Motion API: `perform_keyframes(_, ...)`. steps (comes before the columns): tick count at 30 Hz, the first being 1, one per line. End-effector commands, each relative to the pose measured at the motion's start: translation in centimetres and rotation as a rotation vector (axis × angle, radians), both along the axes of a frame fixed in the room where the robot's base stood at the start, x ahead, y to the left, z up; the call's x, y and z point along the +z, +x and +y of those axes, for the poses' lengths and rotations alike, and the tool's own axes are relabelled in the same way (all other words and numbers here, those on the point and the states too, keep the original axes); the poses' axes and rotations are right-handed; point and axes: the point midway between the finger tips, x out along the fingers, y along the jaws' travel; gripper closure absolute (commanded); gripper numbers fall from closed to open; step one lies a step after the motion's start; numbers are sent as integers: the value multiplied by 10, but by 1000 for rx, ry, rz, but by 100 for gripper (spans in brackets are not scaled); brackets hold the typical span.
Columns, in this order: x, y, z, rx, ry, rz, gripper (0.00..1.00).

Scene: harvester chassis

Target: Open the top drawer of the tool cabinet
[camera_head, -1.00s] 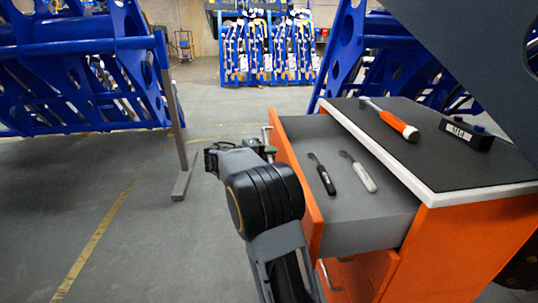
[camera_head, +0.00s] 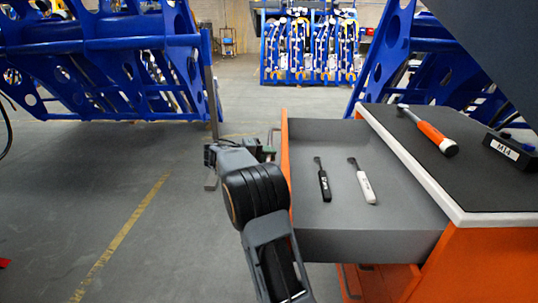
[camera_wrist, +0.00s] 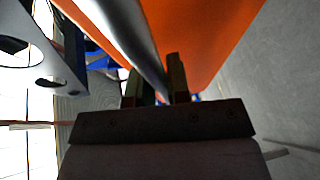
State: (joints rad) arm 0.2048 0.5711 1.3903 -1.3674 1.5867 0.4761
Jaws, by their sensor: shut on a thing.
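The tool cabinet (camera_head: 480,262) is orange with a dark top and a pale edge, at the right of the head view. Its top drawer (camera_head: 375,222) is pulled far out to the left, showing a grey inside. A black-handled tool (camera_head: 323,182) and a white-handled tool (camera_head: 363,183) lie in it. My gripper (camera_head: 266,150) is at the drawer's orange front (camera_head: 285,160). In the wrist view its two fingers (camera_wrist: 156,82) are on either side of the metal bar handle (camera_wrist: 132,35), shut on it. In the head view my wrist partly hides the grip.
An orange-handled tool (camera_head: 430,132) and a dark block marked M14 (camera_head: 508,147) lie on the cabinet top. A lower drawer handle (camera_head: 347,283) shows under the open drawer. Blue frames (camera_head: 110,65) stand behind.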

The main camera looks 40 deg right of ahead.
Motion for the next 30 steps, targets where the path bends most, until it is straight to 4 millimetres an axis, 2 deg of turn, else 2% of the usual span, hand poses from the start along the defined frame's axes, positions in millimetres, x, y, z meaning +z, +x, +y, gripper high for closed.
perform_keyframes(3, 1, 0, 0, 1, -1, -1, 100)
perform_keyframes(4, 1, 0, 0, 1, -1, -1, 81)
perform_keyframes(11, 0, 0, 1, 2, -1, -1, 59)
perform_keyframes(18, 0, 1, 2, 3, 0, 0, 58)
perform_keyframes(22, 2, 3, 9, 5, -1, -1, 58)
perform_keyframes(26, 6, 9, 28, 7, -1, -1, 58)
perform_keyframes(30, 12, 18, 56, 6, 0, 0, 58)
